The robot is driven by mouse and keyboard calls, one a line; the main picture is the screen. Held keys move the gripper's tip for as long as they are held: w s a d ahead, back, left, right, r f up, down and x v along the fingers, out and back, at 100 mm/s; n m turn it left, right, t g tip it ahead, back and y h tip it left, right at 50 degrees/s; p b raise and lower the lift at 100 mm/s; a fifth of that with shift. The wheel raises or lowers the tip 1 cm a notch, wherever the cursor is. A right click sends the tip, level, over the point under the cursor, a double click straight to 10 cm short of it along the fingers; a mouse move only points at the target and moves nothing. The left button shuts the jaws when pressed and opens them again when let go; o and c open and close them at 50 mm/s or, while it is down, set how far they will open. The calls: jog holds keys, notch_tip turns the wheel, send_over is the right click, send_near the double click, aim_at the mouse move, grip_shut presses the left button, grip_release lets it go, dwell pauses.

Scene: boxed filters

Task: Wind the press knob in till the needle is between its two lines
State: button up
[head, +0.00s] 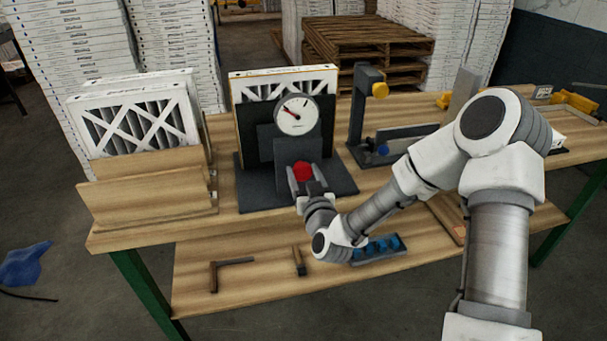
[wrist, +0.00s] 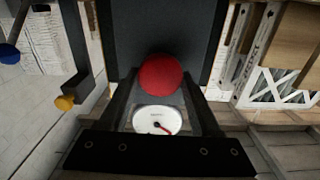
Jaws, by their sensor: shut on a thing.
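The red press knob (head: 302,169) sits on the front of the dark grey press (head: 258,176), below the round white dial (head: 297,115). My gripper (head: 304,175) is shut on the knob, one finger on each side. In the wrist view the red knob (wrist: 161,75) shows between the two dark fingers of my gripper (wrist: 160,84). The dial's red needle (head: 289,110) points to the upper left. Small dark marks show on the dial's upper right, but I cannot make out two lines clearly. The dial also shows in the wrist view (wrist: 157,120), with the needle away from its rim marks.
A boxed filter (head: 285,82) stands behind the press. Filters in a wooden holder (head: 150,195) stand left. Tools and a blue-celled tray (head: 377,250) lie on the lower shelf. Pallets and stacked boxes are behind.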

jog(key=shift+f+m+b, duration=0.15)
jog(key=shift+m+b, duration=0.85)
jog(key=shift+m, duration=0.2)
jog(key=shift+d+m+b, duration=0.15)
jog(key=shift+m+b, duration=0.75)
jog(key=shift+m, duration=0.6)
jog(key=o, duration=1.4)
jog(key=shift+c, duration=0.2)
